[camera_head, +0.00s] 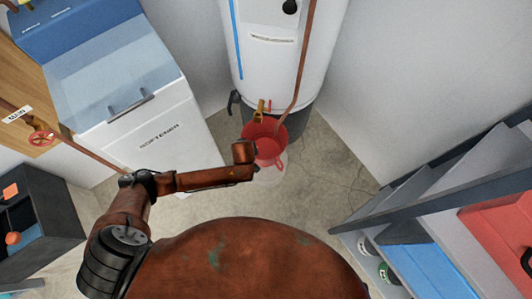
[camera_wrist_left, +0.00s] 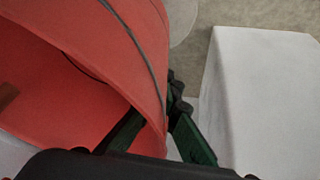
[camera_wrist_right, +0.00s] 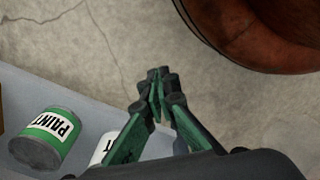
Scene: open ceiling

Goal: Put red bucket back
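The red bucket (camera_head: 268,146) is in the head view below the brass tap (camera_head: 260,110) of the white tank. Whether it touches the floor is unclear. My left arm reaches it from the left, and its gripper fingers are hidden there. In the left wrist view the bucket (camera_wrist_left: 110,45) is large and tilted, with a dark wire along its side. My left gripper (camera_wrist_left: 165,105) has one finger inside and one outside the bucket wall, shut on it near the rim. My right gripper (camera_wrist_right: 160,80) is shut and empty, its tips together.
The white softener cabinet (camera_head: 158,135) stands left of the bucket. The white tank (camera_head: 280,60) is behind it. A pale round patch (camera_head: 268,178) lies on the floor. A grey shelf (camera_head: 410,215) is at right; a green paint can (camera_wrist_right: 47,138) is near my right gripper. Middle floor is clear.

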